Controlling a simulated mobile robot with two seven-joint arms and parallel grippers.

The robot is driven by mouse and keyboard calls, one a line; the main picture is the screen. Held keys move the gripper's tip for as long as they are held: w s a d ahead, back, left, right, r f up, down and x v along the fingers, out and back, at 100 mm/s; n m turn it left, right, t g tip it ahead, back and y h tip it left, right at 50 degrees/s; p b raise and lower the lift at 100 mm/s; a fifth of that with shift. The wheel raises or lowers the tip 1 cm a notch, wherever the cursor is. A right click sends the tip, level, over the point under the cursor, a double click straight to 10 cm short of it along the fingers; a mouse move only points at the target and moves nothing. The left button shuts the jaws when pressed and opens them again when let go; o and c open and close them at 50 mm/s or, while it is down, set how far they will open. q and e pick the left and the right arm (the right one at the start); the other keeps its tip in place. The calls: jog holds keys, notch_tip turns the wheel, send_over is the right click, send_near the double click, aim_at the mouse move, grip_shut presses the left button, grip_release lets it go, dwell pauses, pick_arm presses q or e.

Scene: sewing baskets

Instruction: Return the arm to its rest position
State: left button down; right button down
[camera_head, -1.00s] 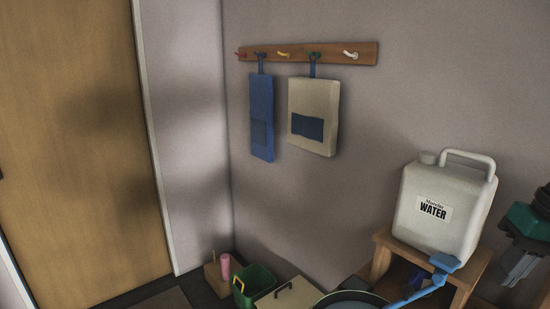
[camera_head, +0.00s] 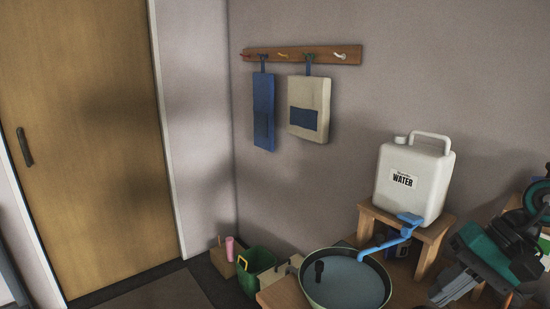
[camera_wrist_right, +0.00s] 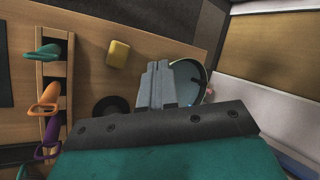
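My right arm comes in at the lower right of the head view, with dark and green links. Its gripper (camera_head: 446,290) points down and to the left, beside the small wooden stand. In the right wrist view the gripper's two grey fingers (camera_wrist_right: 158,84) lie close together, with nothing seen between them. They are over the wooden tabletop (camera_wrist_right: 140,25), and part of a round basin (camera_wrist_right: 188,78) shows behind them. My left arm and gripper are not in view.
A water jug (camera_head: 413,180) with a blue spout stands on a wooden stand (camera_head: 433,245) behind the basin. A rack of coloured handles (camera_wrist_right: 50,105) and a yellow block (camera_wrist_right: 118,54) are on the table. A green bin (camera_head: 257,268) is on the floor.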

jog(key=a+m+t+y, duration=0.6)
jog(key=a+m+y, duration=0.5)
jog(key=a+m, duration=0.75)
jog(key=d+f+m+t+h, duration=0.3)
jog(key=f+m+h, duration=0.15)
jog(key=m, duration=0.75)
jog(key=s+d+f+m+t+h, duration=0.15)
jog(key=f+m+t+h, duration=0.35)
jog(key=m, duration=0.6)
jog(key=w+d+f+m+t+h, duration=0.1)
jog(key=d+f+m+h, duration=0.4)
jog(key=m, duration=0.7)
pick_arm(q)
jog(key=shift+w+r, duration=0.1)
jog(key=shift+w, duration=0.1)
pick_arm(e)
jog(key=s+f+m+g+h, duration=0.1)
jog(key=s+f+m+g, duration=0.4)
jog(key=s+f+m, duration=0.5)
notch_tip(320, 180, down, 3)
jog(key=shift+s+f+m, duration=0.15)
jog(key=shift+s+m, duration=0.25)
jog(key=shift+m, duration=0.35)
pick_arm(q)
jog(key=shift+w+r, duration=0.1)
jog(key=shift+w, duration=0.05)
